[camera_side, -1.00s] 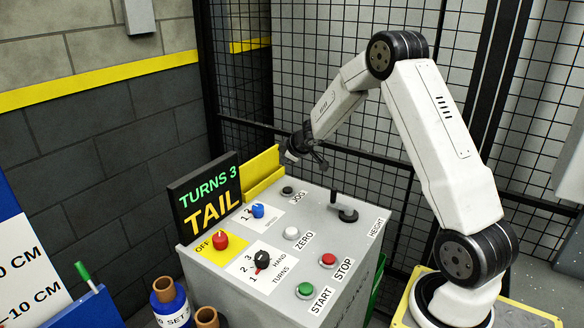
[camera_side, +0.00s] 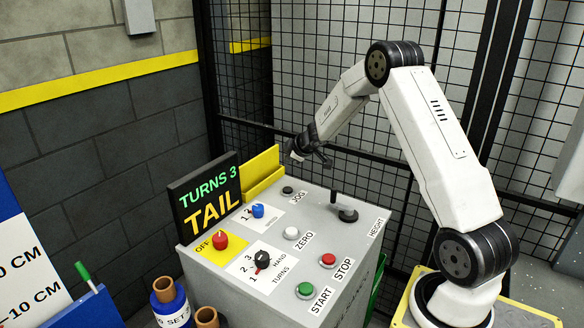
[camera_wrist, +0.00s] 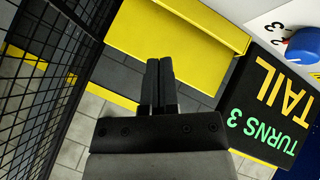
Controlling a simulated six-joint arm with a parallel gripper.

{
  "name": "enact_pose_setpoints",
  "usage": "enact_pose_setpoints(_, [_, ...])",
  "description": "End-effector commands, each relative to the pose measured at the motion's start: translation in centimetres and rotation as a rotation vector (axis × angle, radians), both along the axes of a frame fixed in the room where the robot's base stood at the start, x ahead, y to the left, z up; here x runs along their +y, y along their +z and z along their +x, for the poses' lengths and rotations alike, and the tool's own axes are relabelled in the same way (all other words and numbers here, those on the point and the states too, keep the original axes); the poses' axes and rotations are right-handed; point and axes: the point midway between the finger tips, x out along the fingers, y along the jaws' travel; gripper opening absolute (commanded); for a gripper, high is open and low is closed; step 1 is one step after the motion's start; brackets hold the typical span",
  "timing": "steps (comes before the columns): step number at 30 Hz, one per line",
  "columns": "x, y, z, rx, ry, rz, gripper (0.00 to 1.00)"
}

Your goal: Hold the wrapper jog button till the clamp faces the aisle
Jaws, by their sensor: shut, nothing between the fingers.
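The jog button (camera_side: 287,190) is a small dark button labelled JOG at the far edge of the grey console top (camera_side: 322,225). My gripper (camera_side: 297,156) is above and behind it in the side view, apart from it. The fingers are shut and empty, and they also show in the wrist view (camera_wrist: 159,75). The jog button is not visible in the wrist view. A display (camera_side: 206,197), also in the wrist view (camera_wrist: 270,110), reads TURNS 3 and TAIL. The clamp and the wrapper are not in view.
A yellow holder (camera_side: 262,173) stands beside the display, close to my gripper; it fills the upper wrist view (camera_wrist: 175,38). A black lever (camera_side: 346,212) rises right of the jog button. Knobs and the ZERO (camera_side: 291,233), STOP and START buttons lie nearer. Mesh fencing (camera_side: 300,60) is behind.

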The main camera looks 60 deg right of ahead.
Motion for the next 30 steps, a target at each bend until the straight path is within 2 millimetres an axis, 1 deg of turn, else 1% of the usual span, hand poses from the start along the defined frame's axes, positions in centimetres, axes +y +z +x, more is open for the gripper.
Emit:
enact_pose_setpoints(8, [0.0, -1.4, 0.0, 0.0, 0.0, 0.001, 0.0])
enact_pose_setpoints(14, [0.0, -2.8, 0.0, 0.001, -0.001, 0.002, 0.0])
enact_pose_setpoints(30, [0.0, -7.3, 0.0, 0.001, 0.0, 0.0, 0.0])
